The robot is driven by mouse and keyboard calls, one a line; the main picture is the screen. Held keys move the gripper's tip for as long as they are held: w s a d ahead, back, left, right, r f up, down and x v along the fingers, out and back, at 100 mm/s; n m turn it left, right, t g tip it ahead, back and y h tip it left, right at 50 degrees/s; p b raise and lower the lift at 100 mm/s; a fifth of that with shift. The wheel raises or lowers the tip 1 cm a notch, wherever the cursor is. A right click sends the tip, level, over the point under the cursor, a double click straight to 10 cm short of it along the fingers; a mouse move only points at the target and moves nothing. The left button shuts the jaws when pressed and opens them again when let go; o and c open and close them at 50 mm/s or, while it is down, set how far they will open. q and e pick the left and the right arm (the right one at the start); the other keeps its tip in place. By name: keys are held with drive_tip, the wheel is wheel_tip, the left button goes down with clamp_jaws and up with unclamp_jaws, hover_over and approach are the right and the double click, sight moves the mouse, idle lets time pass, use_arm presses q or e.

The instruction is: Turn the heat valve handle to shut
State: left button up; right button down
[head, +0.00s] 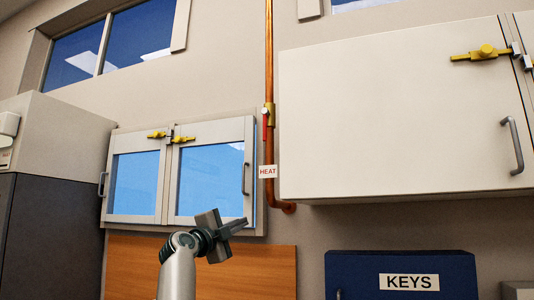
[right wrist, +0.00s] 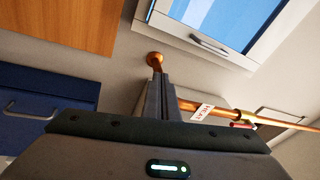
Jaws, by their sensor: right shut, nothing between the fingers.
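The heat valve has a brass body (head: 270,113) on a vertical copper pipe (head: 269,60). Its red handle (head: 265,130) hangs down along the pipe, above a white HEAT tag (head: 267,171). In the right wrist view the red handle (right wrist: 242,125) and the tag (right wrist: 202,111) show to the right of the fingers. My right gripper (head: 242,222) is below and left of the handle, apart from it. Its fingers (right wrist: 158,95) are shut with nothing between them. My left gripper is not in view.
A white wall cabinet (head: 390,120) stands just right of the pipe. A glass-fronted cabinet (head: 188,210) is to its left. A blue KEYS box (head: 350,285) sits low on the right. Bare wall shows between the cabinets around the pipe.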

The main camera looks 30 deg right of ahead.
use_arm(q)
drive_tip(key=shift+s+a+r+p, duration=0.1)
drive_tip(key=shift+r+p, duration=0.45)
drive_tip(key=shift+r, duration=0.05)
use_arm(e)
drive_tip(key=s+a+r+m+t+y, duration=0.1)
drive_tip(key=s+r+y, duration=0.1)
drive_tip(key=s+r, duration=0.5)
drive_tip(key=s+a+r+m+y, duration=0.1)
drive_tip(key=s+r, duration=0.7)
drive_tip(key=r, duration=0.9)
drive_tip(key=shift+s+a+m+t+y, duration=0.25)
drive_tip(key=shift+a+t+y, duration=0.2)
drive_tip(key=shift+y, duration=0.25)
drive_tip(key=shift+w, duration=0.1)
